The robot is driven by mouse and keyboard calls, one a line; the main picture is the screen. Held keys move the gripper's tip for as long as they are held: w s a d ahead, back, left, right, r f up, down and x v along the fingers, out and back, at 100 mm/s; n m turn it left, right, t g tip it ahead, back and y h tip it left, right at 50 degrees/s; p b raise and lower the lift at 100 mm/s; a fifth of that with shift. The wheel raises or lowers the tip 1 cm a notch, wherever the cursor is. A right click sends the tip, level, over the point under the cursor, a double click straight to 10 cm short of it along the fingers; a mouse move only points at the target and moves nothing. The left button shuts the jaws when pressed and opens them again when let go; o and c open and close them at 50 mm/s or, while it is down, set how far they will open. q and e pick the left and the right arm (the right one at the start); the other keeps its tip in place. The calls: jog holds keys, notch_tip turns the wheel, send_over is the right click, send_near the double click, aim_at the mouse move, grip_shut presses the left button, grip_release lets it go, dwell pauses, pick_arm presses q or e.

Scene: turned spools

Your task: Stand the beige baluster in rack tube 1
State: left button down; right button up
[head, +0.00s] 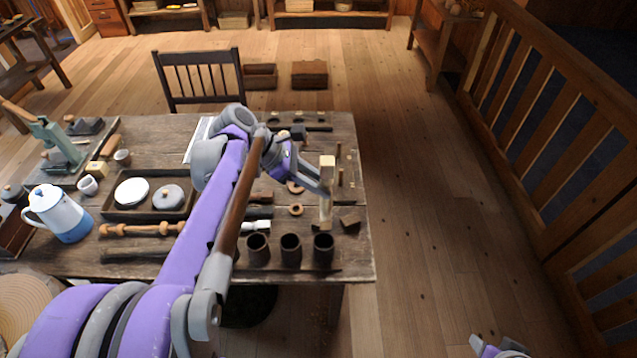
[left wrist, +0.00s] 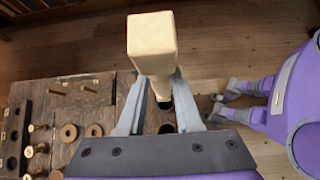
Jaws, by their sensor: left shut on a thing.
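The beige baluster (head: 327,172) is held upright over the right part of the table. My left gripper (head: 326,188) is shut on it. In the left wrist view its square end (left wrist: 152,45) rises between the fingers of the left gripper (left wrist: 158,98). Three dark tubes stand in a row at the table's front: left (head: 257,250), middle (head: 290,250) and right (head: 323,250). I cannot read numbers on them. The baluster's lower end shows just above the right tube's mouth, apparently outside it. My right gripper (left wrist: 220,104) is empty and appears open, off the table's right side.
A turned wooden spool (head: 142,230) and a dark rod (head: 135,254) lie left of the tubes. A tray (head: 110,208) with dishes and a blue-white pot (head: 62,220) stand farther left. Rings and a small block (head: 350,221) lie near the tubes. A chair (head: 200,78) stands behind the table.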

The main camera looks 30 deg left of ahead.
pick_arm(q)
notch_tip(320, 180, down, 6)
jog(key=b, duration=0.2)
jog(key=shift+s+a+r+b, duration=0.1)
jog(key=shift+r+b, duration=0.1)
jog(key=shift+b, duration=0.1)
pick_arm(e)
jog(key=shift+g, duration=0.3)
jog(key=f, duration=0.1)
jog(key=s+f, duration=0.2)
jog(key=f, duration=0.1)
jog(key=shift+a, duration=0.1)
jog(key=shift+s+f, duration=0.15)
jog(key=shift+f, duration=0.05)
pick_arm(q)
jog(key=shift+f, duration=0.2)
pick_arm(e)
jog(key=shift+f, duration=0.1)
pick_arm(q)
jog(key=shift+f+b, duration=0.1)
jog(key=shift+b, duration=0.2)
pick_arm(e)
jog(key=shift+f, duration=0.15)
jog(key=shift+s, duration=0.1)
